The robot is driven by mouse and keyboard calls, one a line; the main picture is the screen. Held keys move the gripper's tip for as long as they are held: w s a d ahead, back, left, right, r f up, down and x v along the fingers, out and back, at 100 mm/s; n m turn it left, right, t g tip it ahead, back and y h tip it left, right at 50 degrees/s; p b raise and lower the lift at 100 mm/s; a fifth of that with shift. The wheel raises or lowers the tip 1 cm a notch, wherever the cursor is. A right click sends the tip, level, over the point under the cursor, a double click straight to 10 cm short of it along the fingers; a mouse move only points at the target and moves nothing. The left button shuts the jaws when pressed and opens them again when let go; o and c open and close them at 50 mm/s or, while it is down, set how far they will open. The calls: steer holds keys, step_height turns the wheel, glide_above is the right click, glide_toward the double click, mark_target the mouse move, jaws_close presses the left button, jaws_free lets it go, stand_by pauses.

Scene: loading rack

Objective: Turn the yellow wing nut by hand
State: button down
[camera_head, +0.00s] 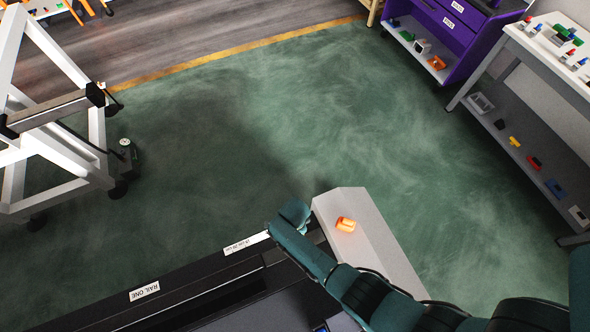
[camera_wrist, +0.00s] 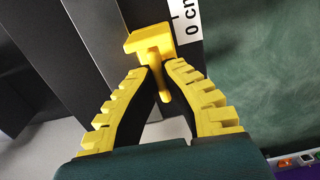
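The yellow wing nut (camera_wrist: 150,42) shows in the wrist view as a blocky head with a narrow stem reaching down between my fingers. It sits at the dark rail, beside a white label strip marked "0 cm" (camera_wrist: 187,22). My gripper (camera_wrist: 162,68) has stepped yellow pads, and its two fingertips close in on both sides of the stem, with no clear gap left. The far side of the nut is hidden. In the head view, my teal arm reaches to the rail; the nut and my fingers cannot be made out there.
The dark rail (camera_head: 205,300) labelled "RAIL ONE" runs along the bottom. A grey block with an orange lamp (camera_head: 346,224) stands beside my arm. A white wheeled frame (camera_head: 98,130) is at left, a purple cabinet (camera_head: 462,55) and grey shelf (camera_head: 545,125) at right. The green floor between is clear.

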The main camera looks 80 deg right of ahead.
steer(key=c, duration=1.1)
jaws_free()
steer(key=shift+c, duration=0.2)
step_height(320, 180, up, 12)
